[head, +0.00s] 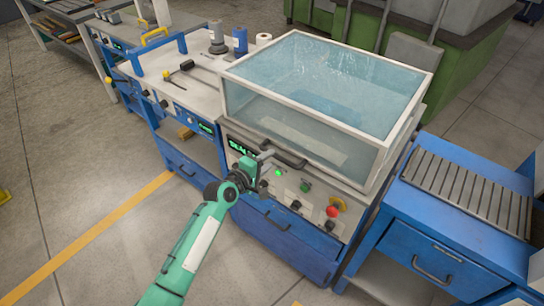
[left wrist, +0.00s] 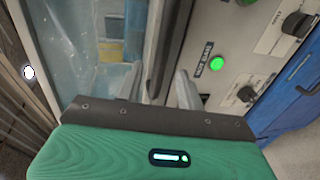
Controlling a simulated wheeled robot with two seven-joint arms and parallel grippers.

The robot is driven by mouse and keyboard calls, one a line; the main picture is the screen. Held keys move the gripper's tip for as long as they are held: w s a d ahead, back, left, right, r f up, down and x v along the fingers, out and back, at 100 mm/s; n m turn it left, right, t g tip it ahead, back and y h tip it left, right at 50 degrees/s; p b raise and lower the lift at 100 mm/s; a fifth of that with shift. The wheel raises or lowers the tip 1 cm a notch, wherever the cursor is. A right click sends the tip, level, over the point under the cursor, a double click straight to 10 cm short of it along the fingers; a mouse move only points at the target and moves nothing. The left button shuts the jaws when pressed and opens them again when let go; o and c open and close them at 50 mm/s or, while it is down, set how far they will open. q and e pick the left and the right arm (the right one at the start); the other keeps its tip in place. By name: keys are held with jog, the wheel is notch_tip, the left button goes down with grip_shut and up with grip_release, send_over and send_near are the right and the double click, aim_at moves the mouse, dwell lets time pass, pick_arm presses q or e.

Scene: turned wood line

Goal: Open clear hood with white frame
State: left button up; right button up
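The clear hood (head: 300,132) has a white frame and sits down over the top of a blue and grey machine. Its dark bar handle (head: 284,156) is on the lower front side. The handle (left wrist: 170,50) also shows in the left wrist view, with part of the clear pane (left wrist: 75,45) to its left. My left gripper (head: 266,164) is at the left end of the handle. In the left wrist view my left gripper (left wrist: 159,86) is open, its two fingers on either side of the handle with gaps showing. My right gripper is not in view.
Below the handle is a control panel with a lit green button (head: 278,173) and a red knob (head: 332,211). A roller table (head: 470,188) stands close on the right. A bench (head: 190,88) with tools adjoins on the left.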

pick_arm(q)
jog(key=shift+x, duration=1.45)
grip_shut()
